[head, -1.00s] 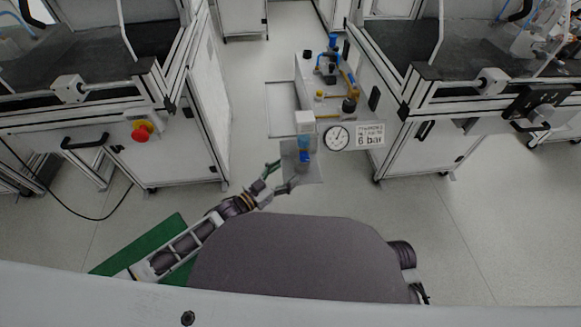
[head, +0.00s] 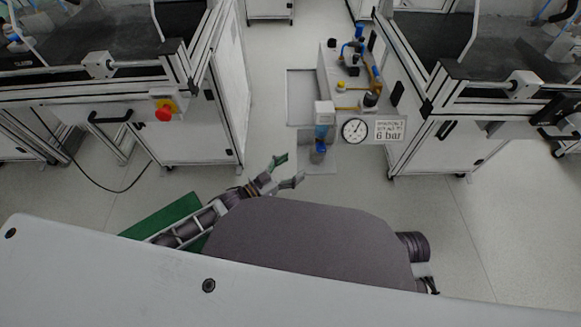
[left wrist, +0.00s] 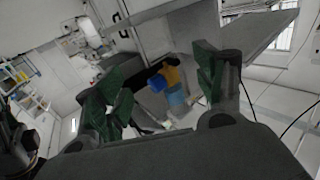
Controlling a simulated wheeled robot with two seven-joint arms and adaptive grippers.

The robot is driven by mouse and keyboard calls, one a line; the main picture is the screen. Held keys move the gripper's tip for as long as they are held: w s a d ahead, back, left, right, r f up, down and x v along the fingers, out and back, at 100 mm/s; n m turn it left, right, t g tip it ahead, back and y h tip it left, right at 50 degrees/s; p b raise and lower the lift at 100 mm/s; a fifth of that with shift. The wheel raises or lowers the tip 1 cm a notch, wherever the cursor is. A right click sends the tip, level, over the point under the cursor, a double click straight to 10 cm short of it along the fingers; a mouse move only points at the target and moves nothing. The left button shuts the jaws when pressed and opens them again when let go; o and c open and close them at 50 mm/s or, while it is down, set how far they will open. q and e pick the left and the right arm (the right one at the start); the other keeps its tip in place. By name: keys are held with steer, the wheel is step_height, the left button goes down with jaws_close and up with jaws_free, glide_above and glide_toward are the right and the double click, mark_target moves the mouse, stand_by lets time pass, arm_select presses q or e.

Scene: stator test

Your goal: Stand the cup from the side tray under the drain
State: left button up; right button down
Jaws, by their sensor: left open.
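A small blue item (head: 318,153), which looks like the cup, stands on the grey lower plate (head: 316,187). It is below the clear bluish bowl (head: 322,131) under a white housing (head: 324,108); I cannot tell whether it is exactly under the drain. The left wrist view shows a dark blue part (left wrist: 157,83) and a light blue part (left wrist: 177,97), and I cannot tell which is the cup. My left gripper (head: 288,170) is open and empty, left of the plate and apart from the blue item. Its green-padded fingers (left wrist: 160,82) are spread. My right gripper is barely visible beside my base.
A round gauge (head: 354,130) and a "6 bar" sign (head: 389,131) are right of the bowl. A flat grey tray (head: 300,90) lies left of the station. Workbenches stand at both sides, one with a red button (head: 164,111).

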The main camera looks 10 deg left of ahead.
arm_select(q)
steer(key=shift+d+f, duration=0.1)
steer(key=shift+d, duration=0.05)
steer(key=s+a+f+n+g+y, duration=0.2)
steer(key=s+a+n+g+y, duration=0.1)
steer(key=s, duration=0.6)
steer(key=s+a+f+n+g+y, duration=0.2)
steer(key=s+g+y, duration=0.4)
steer(key=s, duration=0.3)
steer(key=shift+a+f+n+y, duration=0.15)
steer(key=shift+a+n+y, duration=0.15)
steer(key=shift+a+n, duration=0.65)
